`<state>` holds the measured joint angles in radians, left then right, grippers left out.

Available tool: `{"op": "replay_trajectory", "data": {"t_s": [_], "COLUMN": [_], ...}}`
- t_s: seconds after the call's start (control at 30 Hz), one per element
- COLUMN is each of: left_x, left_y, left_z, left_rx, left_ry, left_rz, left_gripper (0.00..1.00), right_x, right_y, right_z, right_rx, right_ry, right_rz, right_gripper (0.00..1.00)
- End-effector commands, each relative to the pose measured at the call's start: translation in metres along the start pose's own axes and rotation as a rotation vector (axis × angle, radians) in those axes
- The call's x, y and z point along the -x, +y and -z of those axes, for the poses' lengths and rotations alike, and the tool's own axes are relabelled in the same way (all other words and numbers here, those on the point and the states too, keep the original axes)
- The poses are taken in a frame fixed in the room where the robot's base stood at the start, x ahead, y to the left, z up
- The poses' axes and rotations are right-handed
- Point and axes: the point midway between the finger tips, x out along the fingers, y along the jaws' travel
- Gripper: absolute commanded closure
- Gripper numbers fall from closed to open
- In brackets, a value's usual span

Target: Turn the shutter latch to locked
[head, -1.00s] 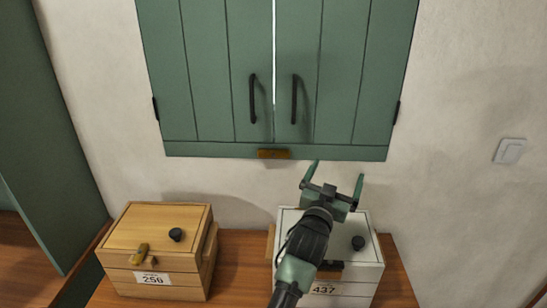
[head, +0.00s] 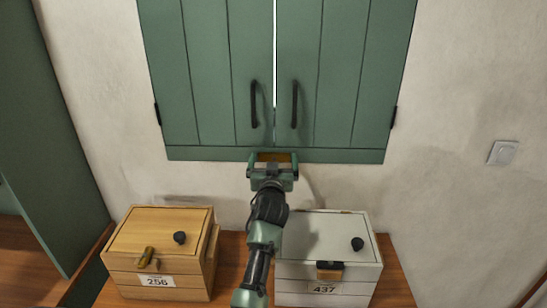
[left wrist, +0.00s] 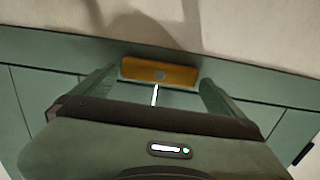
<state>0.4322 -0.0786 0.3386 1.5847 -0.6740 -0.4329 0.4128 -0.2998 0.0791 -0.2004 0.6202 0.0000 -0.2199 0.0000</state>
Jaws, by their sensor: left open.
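The green shutters (head: 210,80) are closed, with a thin bright gap between the two leaves. The brass latch (head: 273,156) lies horizontal at their bottom edge, under the gap. In the left wrist view, the latch (left wrist: 160,73) is a flat orange bar with a round pivot at its middle. My left gripper (head: 272,158) is open at the latch, one finger by each end of the bar. The left wrist view shows the same fingers (left wrist: 157,82) on either side of it; I cannot tell whether they touch it. My right gripper is not in view.
Below stand a wooden box (head: 160,232) marked 256 and a white box (head: 315,235) marked 437, on a wooden surface (head: 398,285). Two dark handles (head: 254,104) hang on the shutters above the gripper. A wall switch (head: 503,153) is at right.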

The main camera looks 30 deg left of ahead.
Motion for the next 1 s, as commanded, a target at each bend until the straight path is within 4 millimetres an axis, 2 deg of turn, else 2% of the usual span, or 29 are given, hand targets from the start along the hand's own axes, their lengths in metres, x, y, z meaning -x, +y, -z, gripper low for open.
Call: {"op": "replay_trajectory", "data": {"t_s": [0.3, 0.47, 0.5, 0.77, 1.0], "left_x": [-0.0034, -0.0033, -0.0033, -0.0031, -0.0032], "left_y": [0.0001, 0.0002, 0.0003, 0.0005, 0.0011], "left_z": [-0.0001, -0.0002, -0.0002, -0.0004, -0.0009], "left_rx": [0.0, -0.001, -0.001, -0.032, -0.156], "left_ry": [0.001, 0.001, 0.0, 0.0, 0.0], "left_rz": [-0.001, -0.001, -0.001, -0.001, -0.001], "left_gripper": [0.0, 0.44, 0.5, 0.5, 0.5], "right_x": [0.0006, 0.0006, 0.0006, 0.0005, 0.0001], "right_y": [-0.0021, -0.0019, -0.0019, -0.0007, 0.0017], "right_z": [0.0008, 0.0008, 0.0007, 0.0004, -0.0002], "right_rx": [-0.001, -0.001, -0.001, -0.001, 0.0], "right_ry": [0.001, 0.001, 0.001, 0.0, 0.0], "right_rz": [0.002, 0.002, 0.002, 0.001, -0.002], "right_gripper": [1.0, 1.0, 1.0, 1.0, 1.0]}}
